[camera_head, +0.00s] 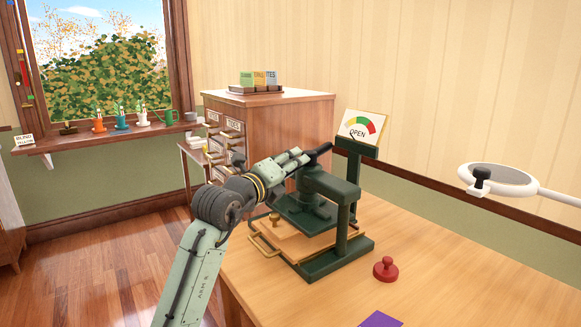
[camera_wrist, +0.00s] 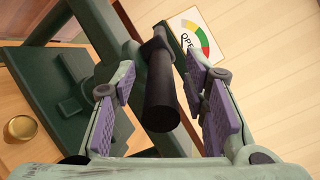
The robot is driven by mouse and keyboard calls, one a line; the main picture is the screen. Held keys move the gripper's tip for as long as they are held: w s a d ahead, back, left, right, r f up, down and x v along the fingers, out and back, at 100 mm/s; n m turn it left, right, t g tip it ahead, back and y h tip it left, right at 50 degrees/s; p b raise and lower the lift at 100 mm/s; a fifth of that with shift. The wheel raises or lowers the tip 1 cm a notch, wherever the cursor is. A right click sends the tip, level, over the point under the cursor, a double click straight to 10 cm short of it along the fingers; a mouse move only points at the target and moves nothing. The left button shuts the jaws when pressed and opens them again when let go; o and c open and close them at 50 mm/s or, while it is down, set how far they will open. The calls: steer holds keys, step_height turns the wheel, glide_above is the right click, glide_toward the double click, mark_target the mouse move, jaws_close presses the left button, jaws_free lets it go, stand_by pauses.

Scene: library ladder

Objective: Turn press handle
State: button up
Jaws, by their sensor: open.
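The dark green press (camera_head: 345,188) stands on the wooden table. Its black handle (camera_head: 318,150) is a short bar at the top. In the wrist view the handle (camera_wrist: 162,92) points toward the camera, between the purple pads of my gripper (camera_wrist: 160,84). My gripper is open, with a visible gap on both sides of the handle. In the head view my gripper (camera_head: 296,158) is at the upper left of the press, next to the handle. The gauge (camera_head: 361,129) above the press reads OPEN; it also shows in the wrist view (camera_wrist: 194,35).
A red knobbed object (camera_head: 386,268) and a purple sheet (camera_head: 380,319) lie on the table. A white ring-shaped lamp (camera_head: 497,179) reaches in from the right. A wooden cabinet (camera_head: 275,120) stands behind.

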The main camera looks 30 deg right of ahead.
steer(key=v, duration=1.2)
stand_by(0.6)
